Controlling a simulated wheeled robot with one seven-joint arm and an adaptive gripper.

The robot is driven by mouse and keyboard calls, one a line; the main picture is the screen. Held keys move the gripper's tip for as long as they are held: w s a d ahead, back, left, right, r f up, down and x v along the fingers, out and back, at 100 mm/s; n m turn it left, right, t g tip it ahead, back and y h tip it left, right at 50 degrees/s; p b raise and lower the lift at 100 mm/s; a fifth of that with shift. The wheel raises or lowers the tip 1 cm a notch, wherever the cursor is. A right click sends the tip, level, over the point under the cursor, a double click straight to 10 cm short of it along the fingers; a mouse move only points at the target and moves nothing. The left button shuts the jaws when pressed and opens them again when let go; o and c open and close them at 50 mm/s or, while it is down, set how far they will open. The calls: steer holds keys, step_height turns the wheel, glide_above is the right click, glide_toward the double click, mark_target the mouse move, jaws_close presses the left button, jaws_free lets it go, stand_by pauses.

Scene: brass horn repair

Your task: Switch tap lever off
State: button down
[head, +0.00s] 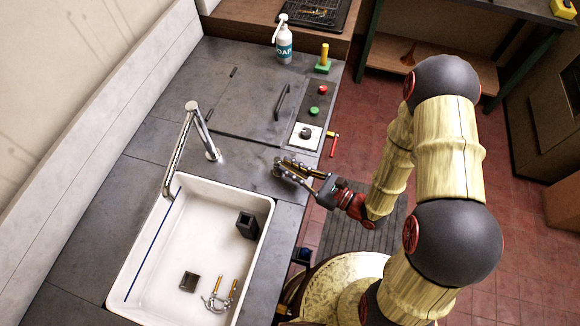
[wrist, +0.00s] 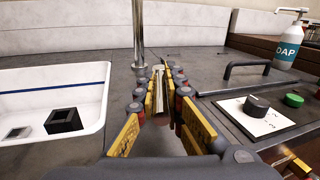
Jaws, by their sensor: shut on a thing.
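The tap (head: 185,140) is a tall chrome spout rising from the dark counter behind the sink and bending over it. Its upright post (wrist: 138,35) stands just left of my fingers in the wrist view. My gripper (head: 285,170) is low over the counter, to the right of the tap base. Its yellow-padded fingers (wrist: 158,95) are closed on a slim, pale metal lever (wrist: 158,72), which seems to be the tap lever. The fingers hide much of the lever, and its joint with the tap is hard to make out.
The white sink (head: 150,270) holds a dark square cup (head: 247,225), a small square piece (head: 189,281) and brass parts (head: 220,297). A control panel with a knob (head: 305,132) and red and green buttons lies right of my gripper. A soap bottle (head: 284,42) stands farther back.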

steer(key=c, duration=1.9)
jaws_free()
steer(key=shift+d, duration=0.1)
steer(key=shift+v, duration=5.95)
steer(key=shift+w, duration=0.1)
